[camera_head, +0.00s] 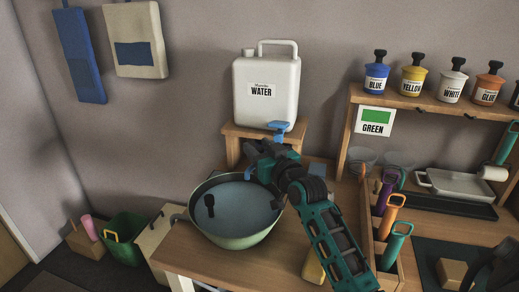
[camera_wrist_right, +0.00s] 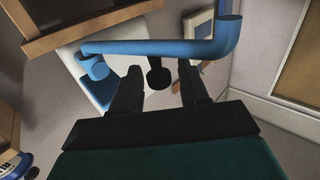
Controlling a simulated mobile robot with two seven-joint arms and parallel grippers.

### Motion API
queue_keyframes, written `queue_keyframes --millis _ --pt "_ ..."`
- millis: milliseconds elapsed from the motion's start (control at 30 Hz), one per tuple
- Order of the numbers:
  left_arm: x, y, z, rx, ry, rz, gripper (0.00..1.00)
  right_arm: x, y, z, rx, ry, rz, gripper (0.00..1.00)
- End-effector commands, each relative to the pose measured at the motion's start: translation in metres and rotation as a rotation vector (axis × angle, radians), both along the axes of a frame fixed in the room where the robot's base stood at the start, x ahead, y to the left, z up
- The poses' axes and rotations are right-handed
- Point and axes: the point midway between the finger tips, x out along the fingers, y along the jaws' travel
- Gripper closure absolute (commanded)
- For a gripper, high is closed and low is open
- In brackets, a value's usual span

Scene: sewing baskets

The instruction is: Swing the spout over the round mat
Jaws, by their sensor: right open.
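The blue spout (camera_wrist_right: 160,46) crosses the top of the right wrist view and bends upward at its right end (camera_wrist_right: 229,38). In the head view the blue tap part (camera_head: 278,127) shows at the foot of the white water container (camera_head: 266,92). My right gripper (camera_head: 256,166) is over the back of the green bowl (camera_head: 238,242), below the tap. In the right wrist view my right gripper (camera_wrist_right: 158,76) is open, its fingertips close to the spout. I cannot tell whether they touch it. I cannot make out a round mat. My left gripper is not in view.
The water container stands on a wooden stand (camera_head: 236,133). To the right are a shelf (camera_head: 430,103) with several paint bottles and a holder with coloured-handled tools (camera_head: 391,210). A green bin (camera_head: 124,236) stands at lower left. My arm covers the table's middle.

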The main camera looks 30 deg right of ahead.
Motion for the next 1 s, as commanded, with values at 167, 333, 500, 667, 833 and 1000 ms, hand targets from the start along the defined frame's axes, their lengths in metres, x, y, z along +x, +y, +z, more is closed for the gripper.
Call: queue_keyframes --millis 167,333,500,667,833,1000 --pt "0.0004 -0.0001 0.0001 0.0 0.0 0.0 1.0 0.0001 0.0001 0.0 -0.001 0.0 0.0 0.56" --pt "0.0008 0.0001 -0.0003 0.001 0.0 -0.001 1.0 0.0 0.0001 -0.0001 0.0 0.0 0.0 0.68" --pt "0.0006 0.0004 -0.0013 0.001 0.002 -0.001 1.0 -0.0002 0.0001 -0.0001 0.0 0.0 0.0 0.84" --pt "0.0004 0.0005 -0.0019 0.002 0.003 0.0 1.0 -0.0002 0.0 -0.0001 0.0 0.0 0.0 1.0" --pt "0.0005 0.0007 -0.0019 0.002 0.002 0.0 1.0 -0.0002 0.0 -0.0001 0.0 0.0 0.0 1.0" --pt "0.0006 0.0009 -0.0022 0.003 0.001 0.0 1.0 -0.0003 -0.0002 -0.0002 0.0 0.0 0.001 1.0"
